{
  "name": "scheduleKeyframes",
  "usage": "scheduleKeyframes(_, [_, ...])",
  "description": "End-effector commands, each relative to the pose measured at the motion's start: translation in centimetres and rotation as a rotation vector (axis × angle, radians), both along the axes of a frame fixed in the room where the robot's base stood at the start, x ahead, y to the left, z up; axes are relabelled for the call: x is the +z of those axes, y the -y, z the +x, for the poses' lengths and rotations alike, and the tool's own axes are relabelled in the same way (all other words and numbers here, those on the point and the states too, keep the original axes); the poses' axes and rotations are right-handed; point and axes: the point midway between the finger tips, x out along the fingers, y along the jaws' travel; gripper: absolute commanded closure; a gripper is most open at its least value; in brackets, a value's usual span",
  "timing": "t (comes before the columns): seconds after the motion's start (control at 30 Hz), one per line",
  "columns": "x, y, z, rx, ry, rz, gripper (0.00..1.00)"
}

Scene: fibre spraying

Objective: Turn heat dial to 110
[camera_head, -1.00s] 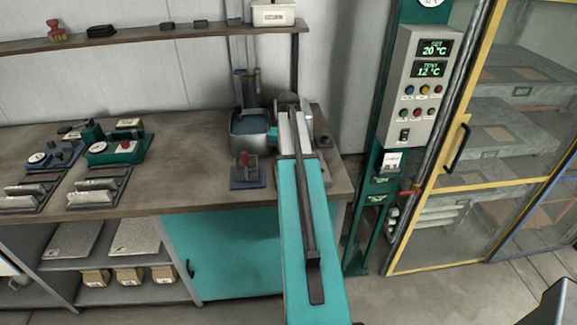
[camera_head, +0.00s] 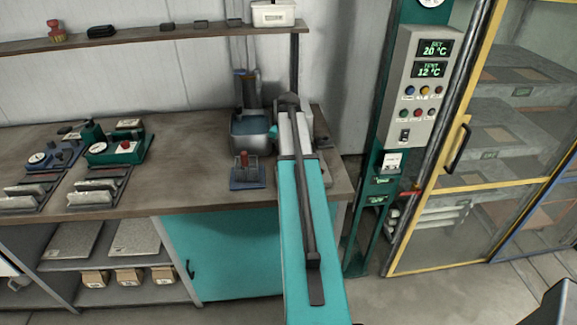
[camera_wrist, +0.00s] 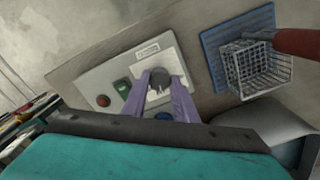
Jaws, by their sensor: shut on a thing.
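The heat dial (camera_wrist: 158,77) is a dark round knob on a pale grey control plate (camera_wrist: 97,75) in the wrist view. My gripper (camera_wrist: 158,88) has its two purple fingers on either side of the knob and is shut on it. A white label sits above the dial; its print and any scale marks are too small to read. In the head view my teal arm reaches over the right end of the bench and hides the dial and my fingertips.
Left of the dial are a green switch (camera_wrist: 122,88) and a red button (camera_wrist: 103,100). In the head view, a water-filled pot (camera_head: 252,133) stands left of my arm.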

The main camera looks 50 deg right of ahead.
Motion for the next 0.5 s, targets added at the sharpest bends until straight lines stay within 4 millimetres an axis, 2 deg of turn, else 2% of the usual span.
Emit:
scheduleKeyframes(0.03, [0.06,0.05,0.01,0.000,0.001,-0.002,0.96])
scheduleKeyframes(0.07, [0.06,0.05,0.01,0.000,0.001,-0.002,0.69])
scheduleKeyframes(0.13, [0.05,0.05,0.01,0.000,0.001,-0.002,0.57])
scheduleKeyframes(0.5, [0.13,0.00,0.02,0.001,0.000,-0.001,0.55])
